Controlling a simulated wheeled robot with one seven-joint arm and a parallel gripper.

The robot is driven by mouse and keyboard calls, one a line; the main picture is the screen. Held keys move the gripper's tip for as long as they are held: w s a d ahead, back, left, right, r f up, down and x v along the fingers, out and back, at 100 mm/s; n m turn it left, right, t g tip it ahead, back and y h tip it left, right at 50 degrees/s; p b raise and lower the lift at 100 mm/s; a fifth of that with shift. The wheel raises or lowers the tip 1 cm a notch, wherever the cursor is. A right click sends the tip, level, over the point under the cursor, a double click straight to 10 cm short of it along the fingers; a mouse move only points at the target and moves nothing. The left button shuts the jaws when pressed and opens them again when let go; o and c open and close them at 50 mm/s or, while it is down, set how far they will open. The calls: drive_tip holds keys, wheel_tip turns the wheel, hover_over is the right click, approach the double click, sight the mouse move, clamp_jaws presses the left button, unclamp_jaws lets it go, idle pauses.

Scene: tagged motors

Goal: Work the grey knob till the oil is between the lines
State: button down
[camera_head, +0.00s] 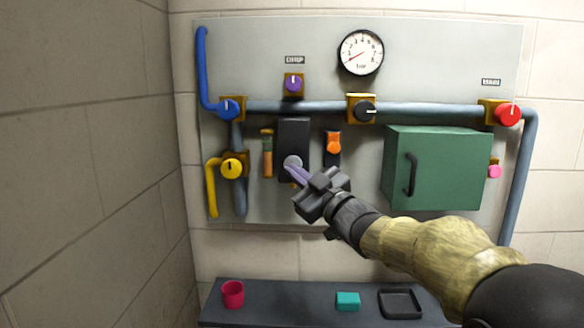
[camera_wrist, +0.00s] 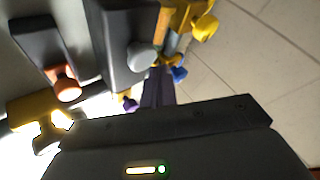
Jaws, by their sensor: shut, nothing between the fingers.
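The grey knob (camera_head: 292,162) is a round button-like piece low on the front of a black box (camera_head: 294,132) on the wall panel. It also shows in the wrist view (camera_wrist: 140,56). My gripper (camera_head: 294,173) has purple fingers that are shut and empty. Their tips are right at the lower edge of the knob; I cannot tell if they touch it. A narrow upright oil glass (camera_head: 267,153) with brass ends is just left of the box. It looks orange-brown in the lower part and greenish above; its lines are too small to make out.
An orange knob (camera_head: 334,143) is close to the right of the box. A yellow valve (camera_head: 232,168) is to the left and a purple knob (camera_head: 293,84) above. A green cabinet (camera_head: 450,168) juts out at right. A dark shelf (camera_head: 270,306) with small items is below.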

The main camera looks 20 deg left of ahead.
drive_tip(key=s+b, duration=0.1)
drive_tip(key=s, duration=0.1)
drive_tip(key=s+d+b, duration=0.1)
drive_tip(key=s+b, duration=0.1)
drive_tip(key=s, duration=0.1)
drive_tip(key=shift+d, duration=0.1)
idle(0.3)
drive_tip(key=shift+w, duration=0.1)
idle(0.6)
